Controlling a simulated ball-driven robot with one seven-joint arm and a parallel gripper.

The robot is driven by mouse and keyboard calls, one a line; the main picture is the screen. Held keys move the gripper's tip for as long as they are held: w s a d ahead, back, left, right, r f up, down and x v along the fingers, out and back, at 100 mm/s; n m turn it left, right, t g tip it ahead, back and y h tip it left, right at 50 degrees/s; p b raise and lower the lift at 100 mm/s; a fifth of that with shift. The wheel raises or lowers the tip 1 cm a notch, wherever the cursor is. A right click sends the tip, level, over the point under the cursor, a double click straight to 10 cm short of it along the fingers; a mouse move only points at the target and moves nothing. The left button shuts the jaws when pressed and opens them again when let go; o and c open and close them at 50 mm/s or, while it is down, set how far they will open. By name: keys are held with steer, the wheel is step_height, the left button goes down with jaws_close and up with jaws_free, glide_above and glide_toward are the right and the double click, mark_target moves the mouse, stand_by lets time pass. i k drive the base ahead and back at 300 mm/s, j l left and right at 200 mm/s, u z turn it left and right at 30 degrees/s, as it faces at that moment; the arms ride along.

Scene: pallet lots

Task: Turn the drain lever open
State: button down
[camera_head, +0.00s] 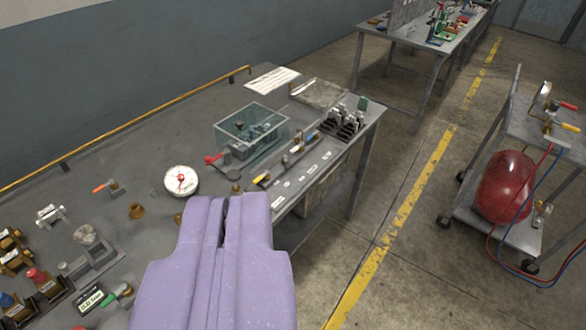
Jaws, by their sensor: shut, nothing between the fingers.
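My gripper (225,205) is the lavender shape at the bottom centre, with its fingers shut and nothing between them. It points towards the front edge of the grey workbench (150,130). Several coloured levers show, and I cannot tell which is the drain lever. On the wheeled cart at right, a red lever (568,106) and a yellow lever (570,128) sit by a gauge (544,89). A small valve (543,208) is beside the red tank (506,186). A red-handled piece (213,158) lies on the bench. My gripper is apart from all of these.
The bench holds a white gauge (181,180), a clear bin (262,146) and several fittings. Red and blue hoses (520,215) hang from the cart. Another table (406,32) stands behind. Open floor with a yellow line (405,215) lies between bench and cart.

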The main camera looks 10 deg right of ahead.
mark_target(266, 172)
steer(key=i+l+u, duration=0.1)
steer(key=i, duration=0.35)
steer(key=i+l, duration=0.15)
steer(key=i, duration=0.3)
steer(key=i+l+u, duration=0.15)
steer(key=i, duration=0.3)
steer(key=i+l, duration=0.15)
steer(key=i, duration=0.25)
steer(key=u, duration=0.05)
